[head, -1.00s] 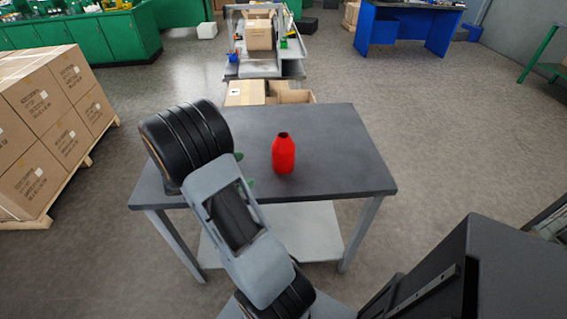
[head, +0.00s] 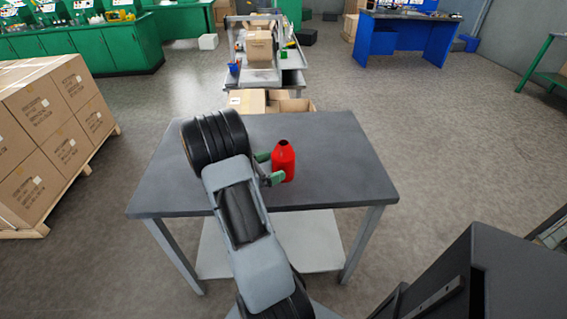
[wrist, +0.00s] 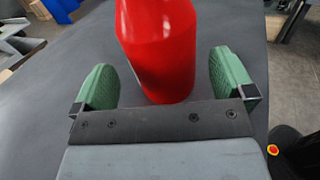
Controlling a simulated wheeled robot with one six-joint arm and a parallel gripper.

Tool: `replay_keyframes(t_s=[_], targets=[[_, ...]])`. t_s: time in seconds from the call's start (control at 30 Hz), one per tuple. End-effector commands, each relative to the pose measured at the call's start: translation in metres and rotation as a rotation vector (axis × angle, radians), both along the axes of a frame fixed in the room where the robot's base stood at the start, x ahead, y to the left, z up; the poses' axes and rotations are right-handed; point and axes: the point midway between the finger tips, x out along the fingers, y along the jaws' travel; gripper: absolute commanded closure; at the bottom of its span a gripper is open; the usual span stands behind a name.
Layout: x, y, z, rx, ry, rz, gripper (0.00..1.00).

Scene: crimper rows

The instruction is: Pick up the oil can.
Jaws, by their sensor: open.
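The oil can is a red bottle-shaped can (head: 284,163) with a narrow dark-topped neck, upright on the dark grey table (head: 340,165). In the head view my gripper (head: 270,168) is at its left side, with its green fingertips by the can. In the wrist view the can (wrist: 162,50) stands between the two green fingers of my gripper (wrist: 165,82), with a gap visible on each side. The gripper is open and holds nothing. The can's top is cut off in the wrist view.
Apart from my arm and the can, the table top is clear. Cardboard boxes (head: 268,101) and a cart stand behind it. Stacked cartons (head: 50,140) are on a pallet at the left. A blue bench (head: 408,35) is at the back right.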

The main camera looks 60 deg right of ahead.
Motion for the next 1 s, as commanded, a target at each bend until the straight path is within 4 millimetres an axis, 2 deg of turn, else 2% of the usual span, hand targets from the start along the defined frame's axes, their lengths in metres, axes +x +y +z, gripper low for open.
replay_keyframes(t_s=[0.3, 0.67, 1.0], targets=[[-0.021, -0.035, 0.001, 0.000, 0.000, -0.003, 0.00], [-0.023, -0.040, 0.001, 0.000, 0.000, 0.000, 0.01], [-0.023, -0.040, 0.001, 0.000, 0.000, 0.000, 0.33]])
